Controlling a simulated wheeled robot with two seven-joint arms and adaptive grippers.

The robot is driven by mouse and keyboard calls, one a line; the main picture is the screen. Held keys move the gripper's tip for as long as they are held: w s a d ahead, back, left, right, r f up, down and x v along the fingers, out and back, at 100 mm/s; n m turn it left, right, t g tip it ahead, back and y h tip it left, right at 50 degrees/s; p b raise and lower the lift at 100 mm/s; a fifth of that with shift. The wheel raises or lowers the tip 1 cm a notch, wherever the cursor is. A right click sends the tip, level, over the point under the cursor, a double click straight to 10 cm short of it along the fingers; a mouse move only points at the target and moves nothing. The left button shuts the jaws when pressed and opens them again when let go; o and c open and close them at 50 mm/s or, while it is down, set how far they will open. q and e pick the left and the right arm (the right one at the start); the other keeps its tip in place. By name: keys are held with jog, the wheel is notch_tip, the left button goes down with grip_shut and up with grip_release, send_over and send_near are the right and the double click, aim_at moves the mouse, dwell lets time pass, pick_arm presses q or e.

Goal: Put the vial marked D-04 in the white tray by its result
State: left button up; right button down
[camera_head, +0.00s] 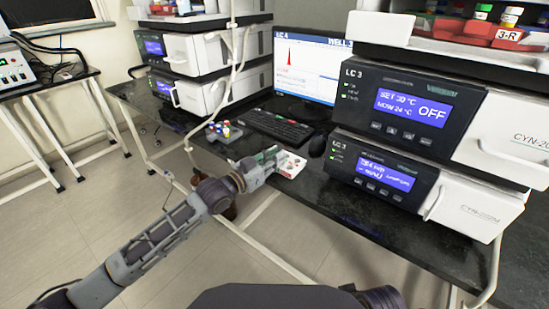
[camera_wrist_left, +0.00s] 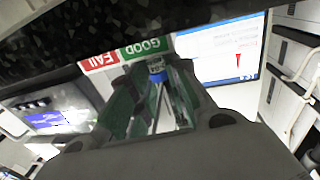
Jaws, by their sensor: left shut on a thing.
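My left gripper (camera_head: 268,160) is above the near desk edge, at the left side of the white tray (camera_head: 293,167), and partly hides it. In the left wrist view the gripper (camera_wrist_left: 157,90) is shut on a vial with a blue cap (camera_wrist_left: 156,69). The vial's marking cannot be read. Upside down beyond the fingers are a green GOOD label (camera_wrist_left: 145,50) and a red FAIL label (camera_wrist_left: 98,63). The monitor (camera_head: 310,68) reads LC 4 and shows one red peak; its smaller text is too small to read. My right gripper is not in view.
A grey rack (camera_head: 222,132) with several coloured caps stands left of the tray. A keyboard (camera_head: 280,126) and mouse (camera_head: 317,146) lie behind. LC 3 units (camera_head: 410,112) rise at right, with a red rack marked 3-R (camera_head: 507,37) on top. Another instrument stack (camera_head: 195,60) stands at left.

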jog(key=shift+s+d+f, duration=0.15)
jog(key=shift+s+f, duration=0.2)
pick_arm(q)
jog(key=o, duration=0.8)
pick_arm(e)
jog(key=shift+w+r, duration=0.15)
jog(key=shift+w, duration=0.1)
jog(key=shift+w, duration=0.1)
pick_arm(q)
jog(key=shift+v, duration=6)
